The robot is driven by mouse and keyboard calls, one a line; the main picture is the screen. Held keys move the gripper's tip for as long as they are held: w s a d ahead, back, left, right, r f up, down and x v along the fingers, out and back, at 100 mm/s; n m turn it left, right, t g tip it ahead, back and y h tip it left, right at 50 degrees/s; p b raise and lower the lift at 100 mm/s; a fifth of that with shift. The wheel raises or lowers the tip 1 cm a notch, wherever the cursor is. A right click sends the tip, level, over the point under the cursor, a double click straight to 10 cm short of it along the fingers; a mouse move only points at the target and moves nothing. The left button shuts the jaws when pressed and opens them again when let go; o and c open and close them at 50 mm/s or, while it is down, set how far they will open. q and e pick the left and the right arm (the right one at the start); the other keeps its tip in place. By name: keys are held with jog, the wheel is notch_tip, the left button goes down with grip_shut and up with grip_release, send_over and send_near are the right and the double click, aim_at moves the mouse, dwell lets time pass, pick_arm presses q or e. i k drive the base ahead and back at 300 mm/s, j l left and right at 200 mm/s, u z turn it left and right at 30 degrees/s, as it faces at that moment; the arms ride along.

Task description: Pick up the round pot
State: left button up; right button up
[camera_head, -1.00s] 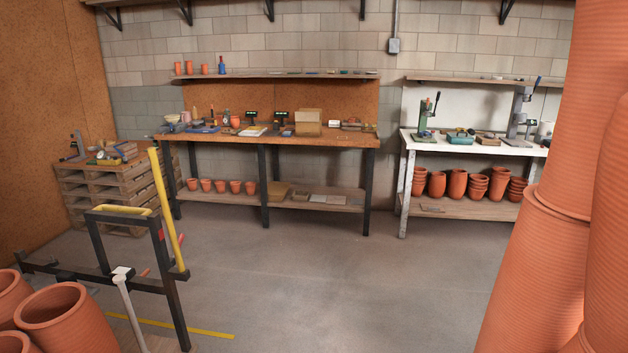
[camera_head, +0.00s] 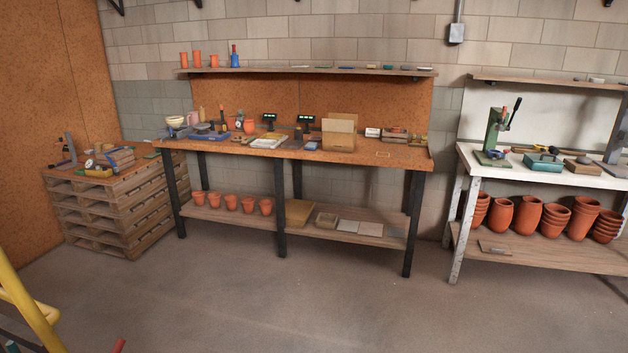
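Several terracotta pots are in view, and I cannot tell which one is the round pot. A row of small flared pots (camera_head: 231,201) stands on the lower shelf of the wooden workbench. Larger pots stand on the lower shelf of the white bench at the right, among them a bulging single pot (camera_head: 499,215), a tall pot (camera_head: 526,215) and stacked pots (camera_head: 554,220). Neither of my grippers is in view.
The wooden workbench (camera_head: 375,156) carries tools, scales and a cardboard box (camera_head: 339,133). The white bench (camera_head: 470,158) holds a green press (camera_head: 494,136). Stacked pallets (camera_head: 110,211) stand at the left. A yellow rail (camera_head: 25,306) is at lower left. The floor (camera_head: 330,300) ahead is clear.

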aim_at(249, 124)
jog(key=i+u, duration=0.1)
jog(key=i, duration=0.6)
jog(key=i+l+u, duration=0.1)
jog(key=i, duration=0.65)
jog(key=i+l+u, duration=0.15)
jog(key=i, duration=0.55)
jog(key=i+u, duration=0.45)
jog(key=i, duration=2.1)
